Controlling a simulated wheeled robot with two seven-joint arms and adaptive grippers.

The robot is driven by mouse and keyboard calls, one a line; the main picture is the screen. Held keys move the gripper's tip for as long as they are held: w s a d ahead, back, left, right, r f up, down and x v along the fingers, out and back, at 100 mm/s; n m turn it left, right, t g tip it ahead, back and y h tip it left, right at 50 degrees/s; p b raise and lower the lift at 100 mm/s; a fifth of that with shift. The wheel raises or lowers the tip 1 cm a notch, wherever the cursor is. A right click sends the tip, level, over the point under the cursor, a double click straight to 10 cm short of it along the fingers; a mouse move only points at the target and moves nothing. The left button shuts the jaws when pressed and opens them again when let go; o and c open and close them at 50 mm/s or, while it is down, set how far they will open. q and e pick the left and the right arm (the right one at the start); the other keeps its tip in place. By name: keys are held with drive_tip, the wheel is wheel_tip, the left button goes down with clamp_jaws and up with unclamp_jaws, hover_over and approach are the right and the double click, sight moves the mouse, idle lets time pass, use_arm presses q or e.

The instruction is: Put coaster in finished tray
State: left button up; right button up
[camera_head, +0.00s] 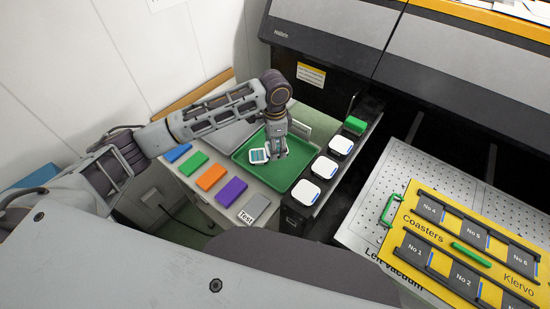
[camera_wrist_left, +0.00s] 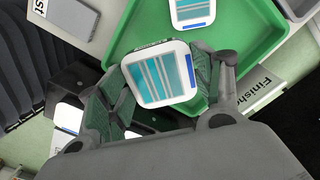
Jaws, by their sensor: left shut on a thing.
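The green finished tray (camera_head: 244,153) lies on the side table. It also shows in the left wrist view (camera_wrist_left: 126,42), with a "Finished" label (camera_wrist_left: 260,88) beside it. One white coaster with teal stripes (camera_head: 258,155) rests in the tray and shows at the top of the left wrist view (camera_wrist_left: 193,10). My left gripper (camera_head: 276,150) is over the tray's right part, shut on a second striped coaster (camera_wrist_left: 160,75). That coaster appears above the tray floor; its exact height is unclear. My right gripper is not in view.
White coasters (camera_head: 325,167) sit in a row on the black rail to the tray's right, with a green block (camera_head: 355,125) at its far end. Coloured blocks (camera_head: 211,177) line the table's front. A yellow Coasters board (camera_head: 460,225) lies at right on a perforated bed.

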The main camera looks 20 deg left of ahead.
use_arm(q)
drive_tip(key=m, duration=0.3)
drive_tip(key=d+m, duration=0.1)
drive_tip(key=shift+s+f+m, duration=0.1)
drive_tip(key=shift+f+m, duration=0.15)
drive_tip(key=shift+m, duration=0.15)
drive_tip(key=m, duration=0.4)
drive_tip(key=shift+d+f+m, duration=0.15)
drive_tip(key=shift+d+m, duration=0.15)
drive_tip(key=shift+m, duration=0.1)
drive_tip(key=m, duration=0.4)
drive_tip(key=shift+d+f+m, duration=0.15)
drive_tip(key=shift+m, duration=0.25)
drive_tip(key=shift+d+f+m, duration=0.1)
drive_tip(key=shift+m, duration=2.1)
drive_tip(key=shift+f, duration=0.1)
hover_over(280, 171)
drive_tip(key=shift+d+f, duration=0.1)
drive_tip(key=shift+f, duration=2.95)
drive_tip(key=shift+f, duration=0.1)
drive_tip(key=shift+f, duration=1.8)
